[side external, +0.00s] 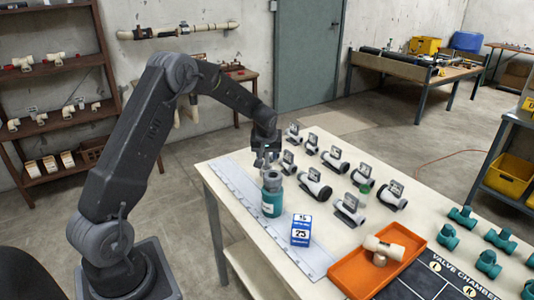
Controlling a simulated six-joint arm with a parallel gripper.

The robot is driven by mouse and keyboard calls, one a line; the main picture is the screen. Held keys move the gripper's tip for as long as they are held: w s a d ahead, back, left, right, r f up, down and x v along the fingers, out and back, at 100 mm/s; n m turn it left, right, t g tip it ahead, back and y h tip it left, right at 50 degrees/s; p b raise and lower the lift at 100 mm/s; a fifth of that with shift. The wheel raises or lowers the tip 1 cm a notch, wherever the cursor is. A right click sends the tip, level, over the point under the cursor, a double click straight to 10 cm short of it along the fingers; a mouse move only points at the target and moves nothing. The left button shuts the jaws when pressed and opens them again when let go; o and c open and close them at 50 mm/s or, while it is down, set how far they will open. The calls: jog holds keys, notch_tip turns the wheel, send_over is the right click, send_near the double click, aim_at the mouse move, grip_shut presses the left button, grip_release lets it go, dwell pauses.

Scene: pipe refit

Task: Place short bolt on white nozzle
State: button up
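My gripper (262,164) points down at the far left edge of the worktable, just behind a teal bottle. Its fingers are small and dark here, so I cannot tell whether they are open or hold anything. Several white pipe fittings with dark ends and small tags stand in rows to its right, one of them a white fitting (315,184) near the table's middle. I cannot tell which of them is the white nozzle. No short bolt can be made out at this size.
The teal bottle (272,197) and a blue-and-white box (301,232) stand near the table's left edge by a long pale ruler-like strip (262,222). An orange tray (350,277) holds a cream tee fitting (383,249). Several teal valves (488,262) stand by a black mat (425,288) at right.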

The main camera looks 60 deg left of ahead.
jog(key=shift+o, duration=1.1)
jog(key=shift+r, duration=0.15)
jog(key=s+d+r+m+t, duration=0.1)
jog(key=s+d+r+m, duration=0.1)
jog(key=s+d+r, duration=0.5)
jog(key=s+d+r+m, duration=0.1)
jog(key=s+d+r, duration=0.1)
jog(key=d+r, duration=0.65)
jog(key=s+d+r+m+t+h, duration=0.1)
jog(key=s+d+m, duration=0.3)
jog(key=s, duration=0.6)
jog(key=s+d+r+m+t+h, duration=0.1)
jog(key=s+d+m+h, duration=0.1)
jog(key=s+d, duration=0.5)
jog(key=s+m, duration=0.1)
jog(key=s, duration=0.2)
jog(key=shift+s+d+r+m+h, duration=0.2)
jog(key=shift+s+m+h, duration=0.1)
jog(key=shift+s+m, duration=0.1)
